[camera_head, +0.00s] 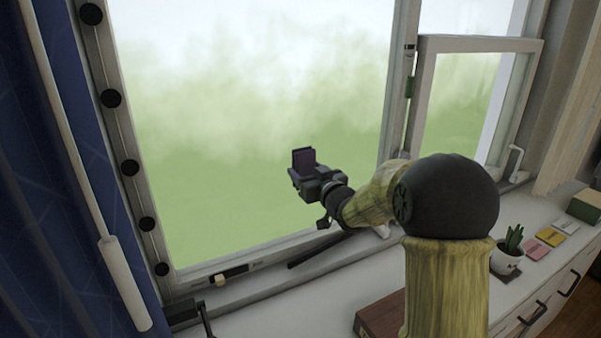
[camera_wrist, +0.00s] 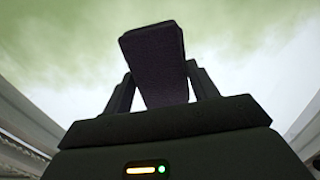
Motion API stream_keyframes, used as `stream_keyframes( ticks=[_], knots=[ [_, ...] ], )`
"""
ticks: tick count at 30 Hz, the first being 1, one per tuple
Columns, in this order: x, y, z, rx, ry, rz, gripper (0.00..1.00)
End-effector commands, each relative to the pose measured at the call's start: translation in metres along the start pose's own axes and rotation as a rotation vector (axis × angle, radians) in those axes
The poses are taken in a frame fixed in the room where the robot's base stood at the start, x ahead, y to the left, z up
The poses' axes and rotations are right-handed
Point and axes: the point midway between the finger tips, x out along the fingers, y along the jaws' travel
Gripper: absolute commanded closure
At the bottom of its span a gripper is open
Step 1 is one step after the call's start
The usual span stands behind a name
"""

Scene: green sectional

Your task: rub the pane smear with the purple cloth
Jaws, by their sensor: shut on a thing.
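The purple cloth (camera_head: 304,160) is a small folded dark purple pad at the end of my arm. My gripper (camera_head: 311,178) is shut on it, in front of the large window pane (camera_head: 220,130). In the wrist view the cloth (camera_wrist: 154,60) stands up between the two fingers of my gripper (camera_wrist: 160,85), with blurred green and white behind it. I cannot tell whether the cloth touches the pane. I cannot make out a distinct smear on the glass; the view through it is hazy white and green.
A smaller window sash (camera_head: 465,110) stands at the right. The white sill counter (camera_head: 290,312) holds a brown box (camera_head: 380,316), a potted cactus (camera_head: 508,252), coloured note pads (camera_head: 537,249) and a green box (camera_head: 586,206). A blue curtain (camera_head: 60,190) hangs at the left.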

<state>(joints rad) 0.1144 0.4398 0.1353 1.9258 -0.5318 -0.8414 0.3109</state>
Motion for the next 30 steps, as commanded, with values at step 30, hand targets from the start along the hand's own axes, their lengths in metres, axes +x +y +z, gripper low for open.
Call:
stream_keyframes(
  ticks=[30],
  knots=[
    [-0.002,0.045,-0.001,0.001,0.000,0.002,0.60]
  ],
)
